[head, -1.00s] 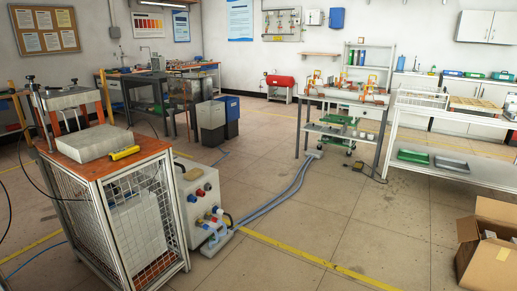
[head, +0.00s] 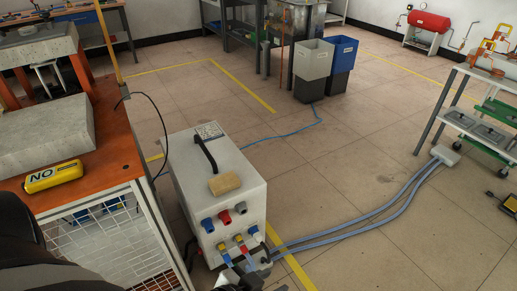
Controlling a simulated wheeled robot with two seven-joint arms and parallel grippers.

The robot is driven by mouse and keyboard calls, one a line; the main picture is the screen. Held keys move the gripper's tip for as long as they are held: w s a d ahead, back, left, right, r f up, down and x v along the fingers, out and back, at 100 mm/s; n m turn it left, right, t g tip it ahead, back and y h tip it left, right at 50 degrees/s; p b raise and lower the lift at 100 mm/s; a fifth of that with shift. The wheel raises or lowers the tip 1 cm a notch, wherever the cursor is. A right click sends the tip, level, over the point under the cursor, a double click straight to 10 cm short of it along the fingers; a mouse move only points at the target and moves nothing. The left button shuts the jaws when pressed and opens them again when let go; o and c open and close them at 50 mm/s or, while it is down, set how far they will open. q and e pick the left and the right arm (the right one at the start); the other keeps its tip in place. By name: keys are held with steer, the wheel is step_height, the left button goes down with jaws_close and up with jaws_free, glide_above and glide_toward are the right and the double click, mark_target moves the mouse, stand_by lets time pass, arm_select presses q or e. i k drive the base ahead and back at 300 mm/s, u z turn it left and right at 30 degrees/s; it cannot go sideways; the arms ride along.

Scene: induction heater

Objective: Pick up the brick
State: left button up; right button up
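The brick (head: 224,183) is a small tan block. It lies flat on top of the white box-shaped unit (head: 213,160), in front of its black handle. My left arm comes in dark at the lower left. What looks like the tip of my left gripper (head: 236,280) shows at the bottom edge, below the front of the unit and apart from the brick. It is cut off by the frame, so its opening is hidden. My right gripper is not in view.
An orange-topped cage cart (head: 110,150) with a grey slab (head: 45,138) and a yellow "NO" object (head: 53,177) stands close on the left. Coloured connectors and blue-grey hoses (head: 350,222) are at the unit's front. Open floor lies to the right, with bins (head: 312,70) behind.

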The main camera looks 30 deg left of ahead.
mark_target(225, 183)
steer(key=i, duration=3.35)
steer(key=u, duration=3.95)
